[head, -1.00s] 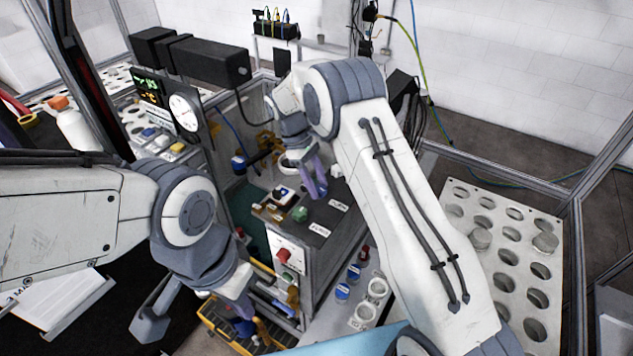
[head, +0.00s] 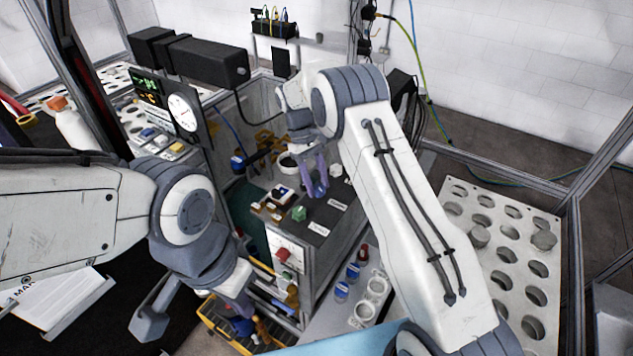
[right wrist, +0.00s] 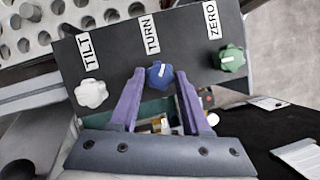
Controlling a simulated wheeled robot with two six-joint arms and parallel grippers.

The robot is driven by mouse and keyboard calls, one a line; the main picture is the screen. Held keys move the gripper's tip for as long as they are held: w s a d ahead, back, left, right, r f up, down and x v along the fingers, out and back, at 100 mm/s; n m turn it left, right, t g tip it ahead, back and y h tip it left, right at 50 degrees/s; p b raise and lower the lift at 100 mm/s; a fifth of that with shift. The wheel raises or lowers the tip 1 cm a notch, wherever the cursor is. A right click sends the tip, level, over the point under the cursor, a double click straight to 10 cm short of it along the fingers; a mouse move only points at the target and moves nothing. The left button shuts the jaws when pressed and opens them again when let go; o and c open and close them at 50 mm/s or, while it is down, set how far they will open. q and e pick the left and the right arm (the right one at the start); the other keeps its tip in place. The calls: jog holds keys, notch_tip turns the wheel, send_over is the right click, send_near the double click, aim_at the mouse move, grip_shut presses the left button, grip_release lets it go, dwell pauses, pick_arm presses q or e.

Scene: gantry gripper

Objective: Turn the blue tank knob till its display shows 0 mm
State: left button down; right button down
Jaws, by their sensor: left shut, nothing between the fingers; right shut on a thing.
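The blue knob (right wrist: 160,75) sits on a dark panel by the label "TURN", between a white knob (right wrist: 91,93) labelled "TILT" and a green knob (right wrist: 232,58) labelled "ZERO". My right gripper (right wrist: 160,78) is shut on the blue knob, one purple finger on each side. In the head view my right gripper (head: 314,188) points down at the panel, and its fingers partly hide the knob. A display (head: 147,90) with green and orange characters stands at the left; I cannot read it surely. My left gripper (head: 246,304) is shut and empty, low beside the panel's box.
A round white dial (head: 183,112) stands beside the display. A red knob (head: 283,254) is on the box's front. A yellow crate (head: 222,330) lies below my left gripper. A perforated plate (head: 513,228) is at the right. Blue caps and white rings stand on the ledge.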

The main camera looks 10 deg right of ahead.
jog(key=shift+c, duration=1.9)
grip_release()
jog(key=shift+r, duration=0.1)
jog(key=shift+w+a+r+b, duration=0.1)
jog(key=shift+w+r+b, duration=0.1)
jog(key=shift+b, duration=0.1)
jog(key=b+v, duration=0.1)
jog(key=v, duration=0.8)
jog(key=shift+r, duration=0.4)
jog(key=shift+a, duration=0.1)
